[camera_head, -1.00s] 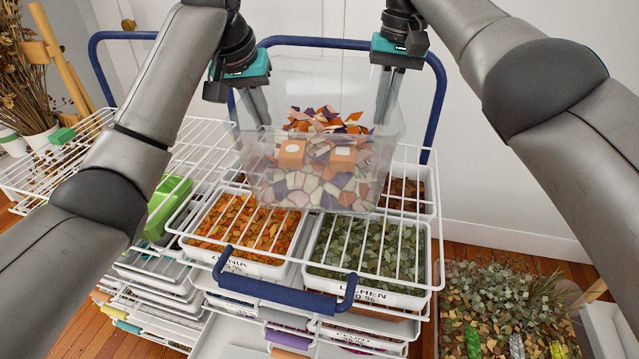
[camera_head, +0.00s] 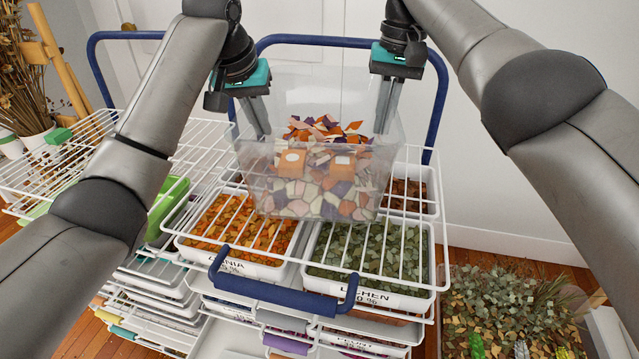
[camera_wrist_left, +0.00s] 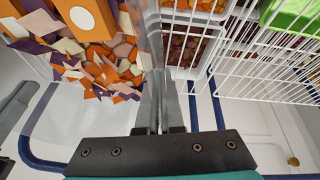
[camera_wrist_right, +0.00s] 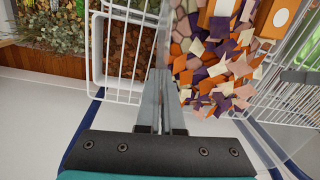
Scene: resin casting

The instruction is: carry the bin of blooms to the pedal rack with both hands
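The clear bin of blooms (camera_head: 250,185), filled with orange, purple, cream and pink petal-like chips, is held level over the white wire rack (camera_head: 190,245). I cannot tell whether its base touches the wires. My left gripper (camera_head: 259,122) is shut on the bin's left wall; its closed fingers show in the left wrist view (camera_wrist_left: 159,90). My right gripper (camera_head: 384,122) is shut on the right wall; its fingers also show in the right wrist view (camera_wrist_right: 161,88). The bin hides the rack's back middle.
Under the wires are a tray of orange bits (camera_head: 240,222) and a tray of green bits (camera_head: 370,250). A blue handle (camera_head: 285,297) crosses the rack's front. A second wire shelf (camera_head: 60,165) stands left. A heap of foliage (camera_head: 500,305) lies at lower right.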

